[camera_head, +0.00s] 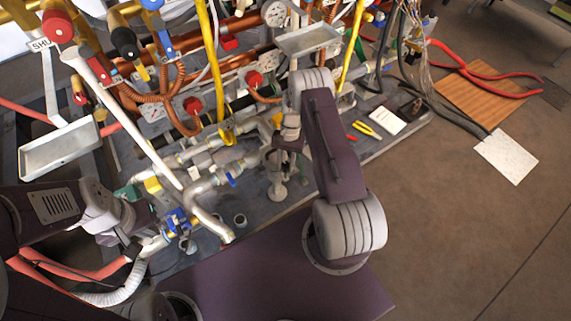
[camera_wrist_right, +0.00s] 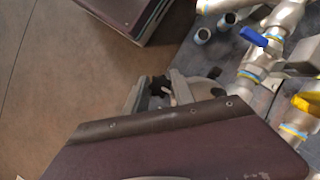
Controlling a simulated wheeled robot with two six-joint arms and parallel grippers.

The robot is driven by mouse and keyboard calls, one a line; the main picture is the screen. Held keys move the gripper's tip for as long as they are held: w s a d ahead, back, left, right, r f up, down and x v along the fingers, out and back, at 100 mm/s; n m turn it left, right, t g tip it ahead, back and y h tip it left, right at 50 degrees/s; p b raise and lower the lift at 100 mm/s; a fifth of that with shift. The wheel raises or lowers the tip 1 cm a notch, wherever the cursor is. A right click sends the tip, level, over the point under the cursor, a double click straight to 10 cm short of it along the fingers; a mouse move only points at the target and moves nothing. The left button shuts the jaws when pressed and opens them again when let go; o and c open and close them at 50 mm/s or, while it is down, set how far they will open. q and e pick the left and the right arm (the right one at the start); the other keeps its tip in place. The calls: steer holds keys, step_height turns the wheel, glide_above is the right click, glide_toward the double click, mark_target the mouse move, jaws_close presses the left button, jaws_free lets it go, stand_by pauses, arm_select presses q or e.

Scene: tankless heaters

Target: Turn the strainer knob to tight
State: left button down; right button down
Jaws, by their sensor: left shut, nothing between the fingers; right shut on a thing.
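In the right wrist view, a dark lobed knob (camera_wrist_right: 160,87), which looks like the strainer knob, sits between the two grey fingers of my right gripper (camera_wrist_right: 157,92). The gripper is shut on it, and a pale round part shows just right of it. In the head view my right gripper (camera_head: 284,160) is at the pipework left of my right arm, which partly covers it; the knob is hard to make out there. My left gripper (camera_head: 128,248) is at lower left, shut and empty, close to the blue-handled valve. Any tight marking is not readable.
Grey pipes (camera_head: 200,190) with a blue valve handle (camera_wrist_right: 253,37) and a yellow handle (camera_wrist_right: 307,102) lie close by. A long white rod (camera_head: 120,115) slants across the left.

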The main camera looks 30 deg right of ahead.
mark_target(286, 164)
steer(key=c, duration=1.1)
jaws_free()
steer(key=shift+o, duration=0.2)
step_height(286, 164, up, 5)
steer(key=shift+s+d+f+p, duration=0.1)
steer(key=shift+p, duration=0.85)
steer(key=s+d+r+p, duration=0.3)
steer(key=s+d+r, duration=0.2)
steer(key=s, duration=0.5)
steer(key=shift+r, duration=0.65)
